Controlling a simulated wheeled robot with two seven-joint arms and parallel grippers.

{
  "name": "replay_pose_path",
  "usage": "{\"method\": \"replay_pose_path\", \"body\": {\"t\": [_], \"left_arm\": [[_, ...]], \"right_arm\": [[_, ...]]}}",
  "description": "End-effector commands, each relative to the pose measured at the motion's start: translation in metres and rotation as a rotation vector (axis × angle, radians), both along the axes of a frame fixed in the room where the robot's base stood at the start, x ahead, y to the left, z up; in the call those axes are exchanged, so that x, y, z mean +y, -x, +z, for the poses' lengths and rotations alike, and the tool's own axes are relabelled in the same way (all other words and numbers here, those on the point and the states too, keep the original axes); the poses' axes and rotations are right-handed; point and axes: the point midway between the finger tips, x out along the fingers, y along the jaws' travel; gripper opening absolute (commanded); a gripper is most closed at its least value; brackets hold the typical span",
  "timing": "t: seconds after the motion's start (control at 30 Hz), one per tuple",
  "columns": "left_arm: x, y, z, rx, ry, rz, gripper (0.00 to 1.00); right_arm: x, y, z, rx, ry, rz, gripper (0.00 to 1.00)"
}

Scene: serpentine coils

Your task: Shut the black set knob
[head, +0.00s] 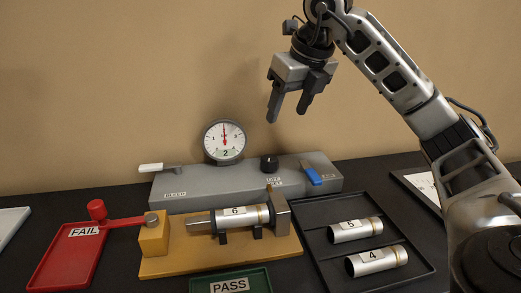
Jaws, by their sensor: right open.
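The black set knob (269,163) stands on top of the grey block (210,183), to the right of the round gauge. A small label lies just in front of it, too small to read for sure. My right gripper (288,115) hangs above and slightly right of the knob. Its fingers point down, are apart and empty, and do not touch anything. My left gripper is not in the picture.
A gauge (224,141), a white lever (151,168) and a blue lever (312,176) are on the block. In front are a yellow fixture (165,265) holding cylinder 6 (241,217), a red FAIL tray (62,262), a green PASS tray (258,275) and a black tray (320,251) with two cylinders.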

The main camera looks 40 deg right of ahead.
Motion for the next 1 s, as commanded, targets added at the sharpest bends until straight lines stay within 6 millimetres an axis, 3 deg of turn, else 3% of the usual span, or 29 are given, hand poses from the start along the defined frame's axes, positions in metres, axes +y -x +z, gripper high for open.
{"method": "replay_pose_path", "body": {"t": [0.17,0.6,0.8,1.0], "left_arm": [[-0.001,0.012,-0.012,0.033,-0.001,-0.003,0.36],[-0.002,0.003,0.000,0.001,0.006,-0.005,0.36],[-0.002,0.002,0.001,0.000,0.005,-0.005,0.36],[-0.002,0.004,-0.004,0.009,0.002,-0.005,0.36]], "right_arm": [[-0.001,-0.013,-0.037,0.008,0.000,0.002,0.58],[-0.003,-0.047,-0.116,0.005,-0.003,0.005,0.58],[-0.004,-0.054,-0.132,0.002,-0.002,0.006,0.58],[-0.004,-0.055,-0.135,0.001,-0.001,0.006,0.58]]}}
